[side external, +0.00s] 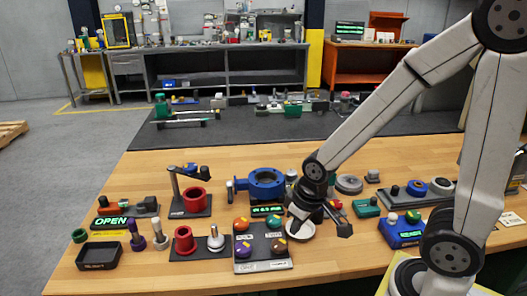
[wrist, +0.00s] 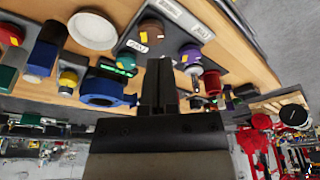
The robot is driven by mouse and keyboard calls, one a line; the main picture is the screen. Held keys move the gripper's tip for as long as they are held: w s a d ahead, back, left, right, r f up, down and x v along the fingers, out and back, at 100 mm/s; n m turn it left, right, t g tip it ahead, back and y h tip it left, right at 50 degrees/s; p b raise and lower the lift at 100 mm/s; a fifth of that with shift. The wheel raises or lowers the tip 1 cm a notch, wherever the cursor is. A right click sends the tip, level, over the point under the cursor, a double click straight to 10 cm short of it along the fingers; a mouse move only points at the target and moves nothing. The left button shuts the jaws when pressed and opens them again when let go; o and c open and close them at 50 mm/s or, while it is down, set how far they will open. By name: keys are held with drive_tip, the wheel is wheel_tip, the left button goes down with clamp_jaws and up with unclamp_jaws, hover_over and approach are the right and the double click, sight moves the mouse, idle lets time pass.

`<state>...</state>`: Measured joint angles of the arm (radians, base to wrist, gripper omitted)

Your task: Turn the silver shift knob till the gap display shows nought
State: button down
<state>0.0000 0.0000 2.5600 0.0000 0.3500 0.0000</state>
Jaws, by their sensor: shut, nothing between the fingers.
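A silver round-topped knob (side external: 214,240) stands upright on a dark base at the front of the bench, right of a red cylinder. I cannot tell if it is the shift knob. A small display (side external: 267,211) with green characters sits below the blue valve body (side external: 262,185); its reading is too small to make out. It also shows in the wrist view (wrist: 117,68). My gripper (side external: 299,212) is shut and empty, right of the panel of coloured knobs (side external: 263,267) and over the white dish. In the wrist view its fingers (wrist: 158,72) partly hide the panel.
The panel carries orange (side external: 241,224), teal (side external: 273,222), purple (side external: 243,249) and brown (side external: 279,246) knobs. A white dish (side external: 302,231) lies close by. A green-lit OPEN display (side external: 110,222) is at left. A blue box (side external: 402,233) stands at right.

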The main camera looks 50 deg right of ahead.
drive_tip(key=c, duration=1.3)
unclamp_jaws()
drive_tip(key=o, duration=0.7)
drive_tip(key=shift+w, duration=0.15)
drive_tip(key=o, duration=0.4)
drive_tip(key=shift+w+d+r, duration=0.1)
drive_tip(key=shift+w+d, duration=0.1)
drive_tip(key=shift+w, duration=0.1)
drive_tip(key=shift+c, duration=0.2)
drive_tip(key=shift+o, duration=0.7)
drive_tip(key=w+d+r+n, duration=0.1)
drive_tip(key=w+d, duration=0.4)
drive_tip(key=w, duration=0.2)
drive_tip(key=shift+w+n+g, duration=0.3)
drive_tip(key=shift+w, duration=0.05)
drive_tip(key=w+d+n, duration=0.1)
drive_tip(key=w+d, duration=0.2)
drive_tip(key=d, duration=0.2)
drive_tip(key=w+d+n+g, duration=0.1)
drive_tip(key=w+d, duration=0.2)
drive_tip(key=d, duration=0.2)
drive_tip(key=w+d+n, duration=0.1)
drive_tip(key=w+d, duration=0.3)
drive_tip(key=d, duration=0.2)
drive_tip(key=shift+f, duration=0.35)
drive_tip(key=n+g, duration=0.1)
drive_tip(key=n, duration=0.1)
hover_over(292, 172)
drive_tip(key=shift+w+d+f, duration=0.1)
drive_tip(key=shift+f, duration=0.45)
